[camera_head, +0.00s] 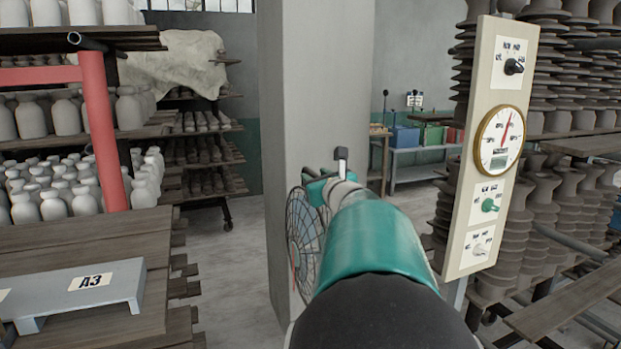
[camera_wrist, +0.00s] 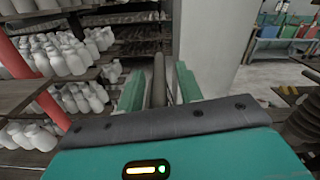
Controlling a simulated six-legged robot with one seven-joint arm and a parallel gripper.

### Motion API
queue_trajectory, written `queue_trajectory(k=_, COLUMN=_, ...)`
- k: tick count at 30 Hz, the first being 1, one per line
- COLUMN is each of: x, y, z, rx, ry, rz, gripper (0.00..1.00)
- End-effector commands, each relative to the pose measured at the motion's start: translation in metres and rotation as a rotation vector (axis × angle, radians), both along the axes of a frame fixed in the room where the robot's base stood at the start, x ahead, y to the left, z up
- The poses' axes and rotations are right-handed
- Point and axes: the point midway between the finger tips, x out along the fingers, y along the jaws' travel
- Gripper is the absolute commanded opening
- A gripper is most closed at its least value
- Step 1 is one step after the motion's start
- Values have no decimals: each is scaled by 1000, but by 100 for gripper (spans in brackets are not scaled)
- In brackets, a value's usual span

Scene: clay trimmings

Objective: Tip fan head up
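The fan head (camera_head: 304,238) shows in the head view as a round wire cage, in front of the grey pillar and turned mostly side-on. My teal arm hides its right part. My gripper (camera_head: 322,183) is at the fan's upper edge, partly hidden behind my own wrist. In the wrist view my gripper (camera_wrist: 159,74) has its two teal fingers apart. A dark upright bar, seemingly part of the fan (camera_wrist: 159,84), stands between them with a gap on each side. Whether either finger touches it is hard to tell.
The grey pillar (camera_head: 315,90) stands close behind the fan. A cream panel (camera_head: 487,150) with a dial and knobs stands at right. Shelves of pale bottles (camera_head: 70,190) and a grey A3 stand (camera_head: 80,288) are at left. Brown stacked wares fill the right side.

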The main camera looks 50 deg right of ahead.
Motion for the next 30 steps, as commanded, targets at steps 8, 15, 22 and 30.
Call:
queue_trajectory(k=8, x=0, y=0, z=0, rx=-1, ry=1, rz=1, gripper=0)
queue_trajectory(k=15, x=-1, y=-2, z=1, rx=6, ry=-4, rz=0, gripper=0)
queue_trajectory(k=22, x=-14, y=-24, z=11, rx=94, ry=-57, rz=-2, gripper=0)
queue_trajectory(k=30, x=-37, y=-62, z=21, rx=202, ry=-118, rz=-2, gripper=0)
